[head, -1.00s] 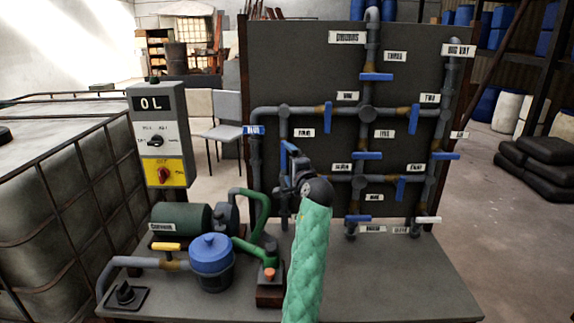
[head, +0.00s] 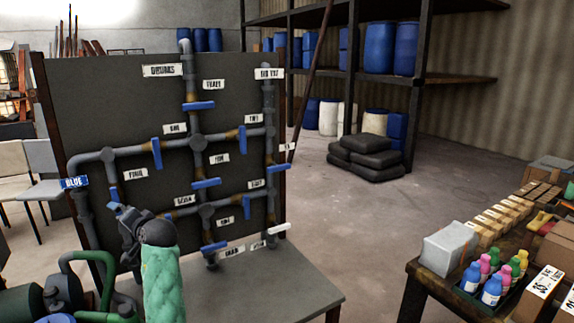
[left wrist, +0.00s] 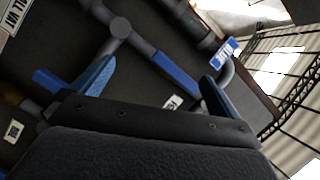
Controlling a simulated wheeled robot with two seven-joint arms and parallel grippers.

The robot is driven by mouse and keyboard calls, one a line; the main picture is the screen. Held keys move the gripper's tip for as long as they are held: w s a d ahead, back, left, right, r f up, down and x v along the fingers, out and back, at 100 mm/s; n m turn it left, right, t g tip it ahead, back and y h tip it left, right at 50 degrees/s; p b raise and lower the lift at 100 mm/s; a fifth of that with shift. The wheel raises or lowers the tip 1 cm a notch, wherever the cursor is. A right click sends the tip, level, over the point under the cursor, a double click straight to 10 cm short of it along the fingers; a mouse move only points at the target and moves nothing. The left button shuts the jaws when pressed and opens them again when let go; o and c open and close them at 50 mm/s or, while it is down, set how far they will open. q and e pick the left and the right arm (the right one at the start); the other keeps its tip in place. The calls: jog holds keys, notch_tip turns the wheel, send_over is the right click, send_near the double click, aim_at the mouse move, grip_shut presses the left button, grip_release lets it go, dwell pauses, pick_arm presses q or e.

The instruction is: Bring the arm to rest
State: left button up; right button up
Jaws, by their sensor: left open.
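My left gripper (head: 116,203) is in front of the lower left of the dark pipe board (head: 110,90), under the label FOUR (head: 135,173). In the left wrist view its two blue fingers (left wrist: 155,86) stand wide apart with nothing between their tips. Beyond them a blue valve handle (left wrist: 175,72) lies along its grey pipe. I cannot tell the exact gap between fingers and handle. My green-sleeved left arm rises from the bottom of the head view and hides part of the board's lower edge. My right gripper is not in view.
Several blue valve handles, such as one at the top (head: 199,105), sit on the board's pipes. A pump with green hoses (head: 85,262) is at lower left. At right a table (head: 410,268) holds bottles (head: 492,290) and boxes (head: 490,233). The floor between is clear.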

pick_arm(q)
jog(key=s+d+f+n+h, duration=0.25)
jog(key=d+f+h, duration=0.25)
jog(key=d, duration=0.4)
jog(key=s+d+f+n+h, duration=0.1)
jog(key=s+d+f+h, duration=0.2)
jog(key=d+f+h, duration=0.35)
jog(key=s+d+f+m+g+h, duration=0.2)
jog(key=s+d+f+g, duration=0.1)
jog(key=s+d+f, duration=1.05)
jog(key=s+f+g, duration=0.1)
jog(key=s+f, duration=0.5)
jog(key=s, duration=0.4)
jog(key=s+d+f+m+g, duration=0.1)
jog(key=s+f+g, duration=0.1)
jog(key=s+f, duration=0.5)
jog(key=s+f+g, duration=0.2)
jog(key=s+f, duration=0.5)
jog(key=s, duration=0.5)
jog(key=shift+s+d+f, duration=0.15)
jog(key=shift+s+d, duration=0.15)
jog(key=shift+s, duration=0.05)
